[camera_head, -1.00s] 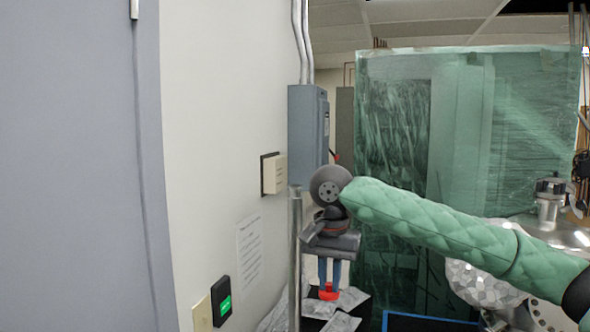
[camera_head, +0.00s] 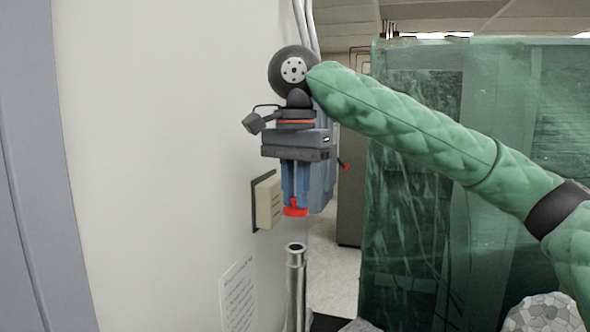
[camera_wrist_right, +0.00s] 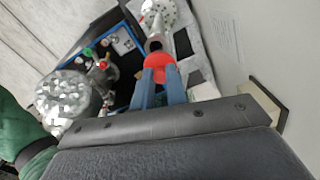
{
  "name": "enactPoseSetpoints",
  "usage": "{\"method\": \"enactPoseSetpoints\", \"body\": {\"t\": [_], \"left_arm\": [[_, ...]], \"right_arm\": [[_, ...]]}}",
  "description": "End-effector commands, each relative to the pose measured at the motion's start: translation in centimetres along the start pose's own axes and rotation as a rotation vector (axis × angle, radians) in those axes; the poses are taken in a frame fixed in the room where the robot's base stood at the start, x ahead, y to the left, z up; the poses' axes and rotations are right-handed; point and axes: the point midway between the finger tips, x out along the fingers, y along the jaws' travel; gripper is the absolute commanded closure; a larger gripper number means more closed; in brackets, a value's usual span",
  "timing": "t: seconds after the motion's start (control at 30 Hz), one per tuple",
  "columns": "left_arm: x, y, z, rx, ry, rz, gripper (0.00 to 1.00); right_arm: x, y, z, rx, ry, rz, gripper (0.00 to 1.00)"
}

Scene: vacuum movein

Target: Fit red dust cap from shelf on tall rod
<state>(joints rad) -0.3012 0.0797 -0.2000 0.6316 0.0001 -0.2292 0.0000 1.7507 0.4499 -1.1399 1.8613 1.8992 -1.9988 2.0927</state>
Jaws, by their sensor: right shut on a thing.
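My right gripper (camera_head: 295,196) points down and is shut on the red dust cap (camera_head: 295,210). In the right wrist view the red cap (camera_wrist_right: 159,68) sits between the two blue fingers. The tall metal rod (camera_head: 296,256) stands upright below it, close to the wall, with a flanged open top. The cap is above the rod top and apart from it in the head view. In the right wrist view the rod's open end (camera_wrist_right: 155,43) shows just beyond the cap. My left gripper is not in view.
A beige wall box (camera_head: 268,201) sticks out from the wall at left of the gripper. A paper notice (camera_head: 238,295) hangs lower on the wall. A green translucent curtain (camera_head: 450,200) stands at right. In the right wrist view, a blue-edged tray (camera_wrist_right: 121,40) lies below.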

Motion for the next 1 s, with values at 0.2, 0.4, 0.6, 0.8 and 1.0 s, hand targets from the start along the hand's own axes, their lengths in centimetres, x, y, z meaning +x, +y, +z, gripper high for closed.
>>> {"method": "enactPoseSetpoints", "body": {"t": [0.2,0.4,0.6,0.8,1.0], "left_arm": [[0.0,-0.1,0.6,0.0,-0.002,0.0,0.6],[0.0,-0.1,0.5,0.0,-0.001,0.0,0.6],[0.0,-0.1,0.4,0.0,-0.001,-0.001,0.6],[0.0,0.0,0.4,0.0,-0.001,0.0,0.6],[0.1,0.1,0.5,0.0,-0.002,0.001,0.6]], "right_arm": [[-0.2,0.1,0.2,0.004,0.001,0.0,1.0],[0.8,0.1,0.2,0.004,0.001,0.001,1.0],[2.3,0.1,0.1,0.004,0.001,0.001,1.0],[3.9,0.1,0.2,0.004,0.001,0.0,1.0],[5.3,0.1,0.1,0.004,0.001,0.0,1.0]]}}
